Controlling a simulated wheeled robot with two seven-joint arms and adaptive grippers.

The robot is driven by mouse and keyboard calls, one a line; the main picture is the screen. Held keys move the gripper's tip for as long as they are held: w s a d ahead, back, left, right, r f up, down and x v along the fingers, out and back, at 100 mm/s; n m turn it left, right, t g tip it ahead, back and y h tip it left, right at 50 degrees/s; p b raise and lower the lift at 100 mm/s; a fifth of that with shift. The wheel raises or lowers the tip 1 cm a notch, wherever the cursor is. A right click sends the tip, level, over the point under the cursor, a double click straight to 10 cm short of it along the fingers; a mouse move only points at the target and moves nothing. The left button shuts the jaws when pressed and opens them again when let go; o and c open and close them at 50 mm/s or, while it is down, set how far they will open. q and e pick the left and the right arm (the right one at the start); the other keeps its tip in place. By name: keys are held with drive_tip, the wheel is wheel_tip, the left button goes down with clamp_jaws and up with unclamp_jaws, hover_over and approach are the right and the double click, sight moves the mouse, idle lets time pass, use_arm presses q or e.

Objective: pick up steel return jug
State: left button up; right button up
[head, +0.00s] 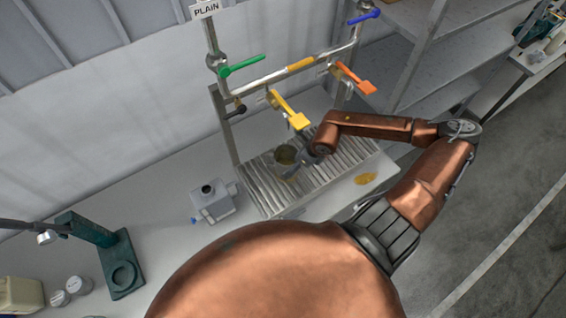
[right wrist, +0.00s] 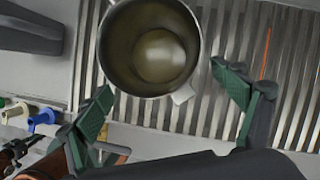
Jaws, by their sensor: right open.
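The steel return jug (head: 286,155) stands on the slatted drain rack (head: 262,187) under the taps in the head view. In the right wrist view the jug (right wrist: 150,45) is seen from above, open at the top, with yellowish-brown liquid inside and a small tab or spout on its near side. My right gripper (head: 298,168) is close beside the jug. In the right wrist view its two green-padded fingers (right wrist: 163,84) are spread wide, with the jug just ahead of the gap, and nothing is held. My left gripper is not in view.
A pipe frame with a green tap (head: 243,66), yellow tap (head: 290,110), orange tap (head: 355,78) and blue tap (head: 364,16) rises over the rack. A yellow spill (head: 366,179) lies at right. A green stand (head: 122,265) is far left.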

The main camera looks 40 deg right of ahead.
sight(284, 157)
drive_tip(key=w+p, duration=0.1)
drive_tip(key=w+a, duration=0.1)
drive_tip(key=w, duration=0.1)
drive_tip(key=w+f+p, duration=0.1)
drive_tip(key=w, duration=0.1)
drive_tip(key=shift+a+p, duration=0.25)
drive_tip(key=shift+p, duration=0.1)
drive_tip(key=c, duration=1.5)
drive_tip(key=shift+w, duration=0.1)
drive_tip(key=shift+c, duration=0.9)
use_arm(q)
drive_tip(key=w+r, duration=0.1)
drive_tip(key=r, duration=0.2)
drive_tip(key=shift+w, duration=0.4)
use_arm(e)
drive_tip(key=shift+r, duration=0.1)
